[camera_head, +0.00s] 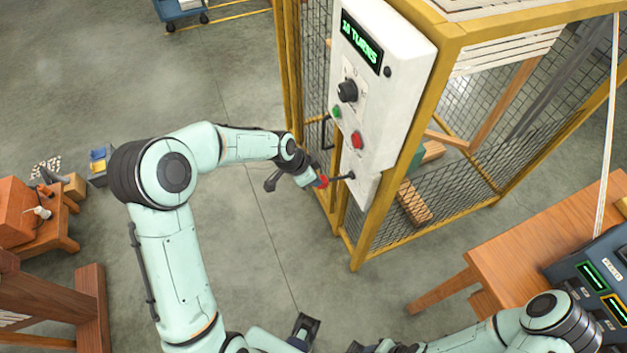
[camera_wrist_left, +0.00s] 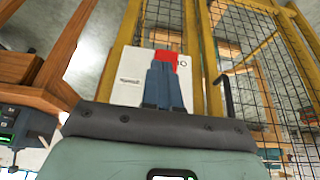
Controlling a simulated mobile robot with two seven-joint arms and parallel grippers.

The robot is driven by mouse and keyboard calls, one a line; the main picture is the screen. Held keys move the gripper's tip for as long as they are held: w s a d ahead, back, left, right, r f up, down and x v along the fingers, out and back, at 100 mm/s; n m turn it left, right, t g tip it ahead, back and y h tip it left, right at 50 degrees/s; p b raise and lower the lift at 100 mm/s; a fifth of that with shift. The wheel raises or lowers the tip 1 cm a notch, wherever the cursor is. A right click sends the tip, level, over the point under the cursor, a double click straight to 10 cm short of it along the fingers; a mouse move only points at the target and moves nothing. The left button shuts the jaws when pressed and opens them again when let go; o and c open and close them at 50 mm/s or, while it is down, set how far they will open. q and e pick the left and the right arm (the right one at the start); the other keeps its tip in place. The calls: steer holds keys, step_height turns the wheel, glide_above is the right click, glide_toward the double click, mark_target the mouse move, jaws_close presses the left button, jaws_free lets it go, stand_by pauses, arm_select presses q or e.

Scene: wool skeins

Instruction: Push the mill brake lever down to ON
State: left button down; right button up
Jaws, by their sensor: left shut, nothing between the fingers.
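The mill brake lever is a dark stem (camera_head: 342,178) with a red end (camera_head: 322,182), sticking out to the left from the lower part of the white control box (camera_head: 385,90). My left gripper (camera_head: 318,183) is at the red end; whether it touches it I cannot tell. In the left wrist view the left fingers (camera_wrist_left: 163,88) are shut together with nothing between them, in front of a white face with a red patch (camera_wrist_left: 167,60) and partly hidden lettering. My right arm comes in from the right along the bottom edge; its fingers are not clear.
The box is fixed to a yellow-framed mesh cage (camera_head: 440,190). It carries a green display (camera_head: 361,42), a black knob (camera_head: 347,91), and green and red buttons. A wooden table (camera_head: 540,240) with a dark console stands at right. The floor left of the cage is open.

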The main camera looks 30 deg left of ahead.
arm_select(q)
step_height(320, 180, down, 7)
steer(key=s+a+b, duration=0.1)
steer(key=b, duration=0.4)
steer(key=shift+b, duration=0.4)
arm_select(e)
step_height(320, 180, down, 6)
steer(key=s, duration=0.1)
steer(key=shift+a, duration=0.15)
arm_select(q)
steer(key=shift+r, duration=0.1)
steer(key=shift+r+p, duration=0.55)
steer(key=shift+r, duration=0.05)
arm_select(e)
steer(key=shift+w+r, duration=0.1)
steer(key=shift+r, duration=0.3)
